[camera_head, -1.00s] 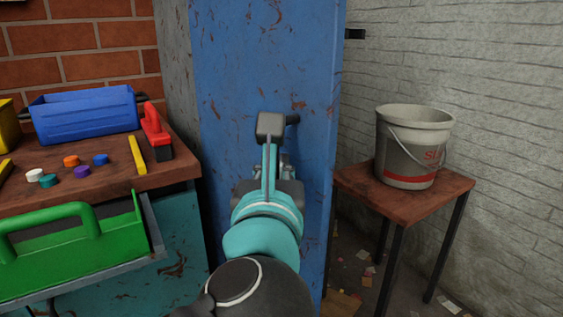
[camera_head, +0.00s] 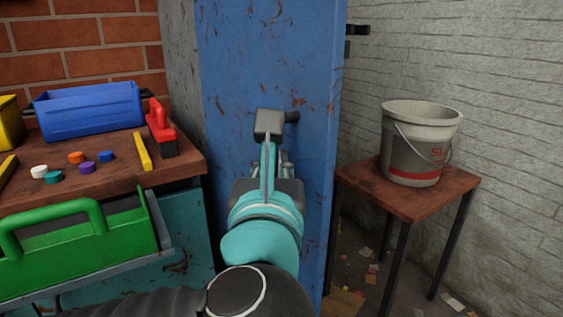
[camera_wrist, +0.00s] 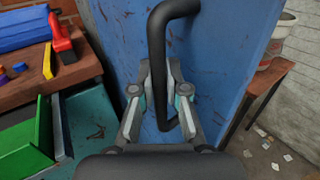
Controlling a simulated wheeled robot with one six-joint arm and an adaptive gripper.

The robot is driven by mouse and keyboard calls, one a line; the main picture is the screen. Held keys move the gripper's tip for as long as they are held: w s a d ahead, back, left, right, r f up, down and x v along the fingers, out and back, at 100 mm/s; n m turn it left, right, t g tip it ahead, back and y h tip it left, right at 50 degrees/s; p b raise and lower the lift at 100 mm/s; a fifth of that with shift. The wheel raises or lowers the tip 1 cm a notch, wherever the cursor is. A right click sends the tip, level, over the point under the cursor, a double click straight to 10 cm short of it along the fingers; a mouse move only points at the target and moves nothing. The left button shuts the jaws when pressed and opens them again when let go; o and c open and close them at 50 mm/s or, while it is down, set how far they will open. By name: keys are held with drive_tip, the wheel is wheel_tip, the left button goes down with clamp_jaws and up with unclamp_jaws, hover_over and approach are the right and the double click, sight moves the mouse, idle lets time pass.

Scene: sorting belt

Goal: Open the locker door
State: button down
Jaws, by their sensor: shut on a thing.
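The blue locker door (camera_head: 240,60), worn with rust marks, stands upright in the middle of the head view. It also fills the middle of the wrist view (camera_wrist: 220,60). Its black bar handle (camera_wrist: 157,45) shows in the wrist view, running down between the fingers of my gripper (camera_wrist: 160,95). The fingers are shut on the handle. In the head view my arm hides most of the handle, and my gripper (camera_head: 270,165) is in front of the door. The door's right edge stands out from the wall, with dark hinge-like pieces (camera_head: 357,29) beside it.
A workbench (camera_head: 110,175) with a blue bin (camera_head: 90,112), a red-handled tool (camera_head: 161,128) and coloured caps is at left. A small table (camera_head: 420,195) with a grey bucket (camera_head: 416,145) stands at right. Paper scraps litter the floor.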

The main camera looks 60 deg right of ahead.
drive_tip(key=shift+w+a+r, duration=0.1)
drive_tip(key=shift+w+r, duration=0.05)
drive_tip(key=shift+r, duration=0.25)
drive_tip(key=c, duration=1.2)
unclamp_jaws()
drive_tip(key=shift+f, duration=0.15)
